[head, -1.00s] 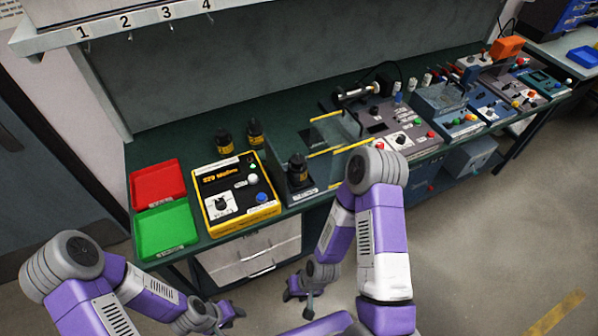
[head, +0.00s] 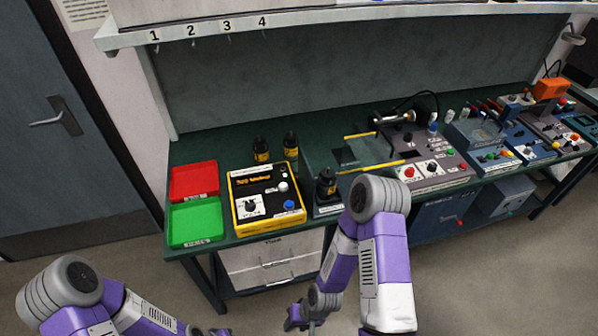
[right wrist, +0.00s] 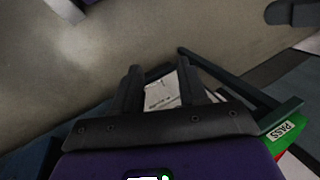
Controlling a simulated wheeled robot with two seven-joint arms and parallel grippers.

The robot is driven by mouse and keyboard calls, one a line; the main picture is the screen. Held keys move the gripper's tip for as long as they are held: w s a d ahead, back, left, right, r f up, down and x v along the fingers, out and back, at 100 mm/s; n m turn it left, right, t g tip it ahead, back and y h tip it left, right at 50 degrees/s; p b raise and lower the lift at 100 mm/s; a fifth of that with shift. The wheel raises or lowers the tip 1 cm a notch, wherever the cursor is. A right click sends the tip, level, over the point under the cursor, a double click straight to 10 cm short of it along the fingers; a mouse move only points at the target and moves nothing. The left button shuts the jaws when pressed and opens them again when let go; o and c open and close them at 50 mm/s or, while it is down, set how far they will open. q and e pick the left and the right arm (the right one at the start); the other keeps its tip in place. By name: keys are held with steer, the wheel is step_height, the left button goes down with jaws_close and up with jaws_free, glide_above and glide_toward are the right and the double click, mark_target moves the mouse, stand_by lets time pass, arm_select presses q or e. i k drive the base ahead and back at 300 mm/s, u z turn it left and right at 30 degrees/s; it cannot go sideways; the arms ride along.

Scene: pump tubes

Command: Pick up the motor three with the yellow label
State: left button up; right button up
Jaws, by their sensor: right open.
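Two are at the back behind the yellow tester box, a left one (head: 261,150) and a right one (head: 290,147). I cannot read which is number three. My right gripper (head: 299,323) is low in front of the bench, away from all motors. In the right wrist view the right gripper (right wrist: 160,84) is open and empty. My left gripper (head: 208,331) is cut off by the bottom edge.
A red tray (head: 194,181) and a green tray (head: 196,222) lie at the bench's left end beside the tester box (head: 265,196). Control panels (head: 430,155) fill the bench to the right. A numbered shelf (head: 300,24) overhangs the back.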

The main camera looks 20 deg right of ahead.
mark_target(327, 178)
steer(key=z, duration=0.05)
steer(key=i, duration=0.85)
steer(key=z, duration=0.25)
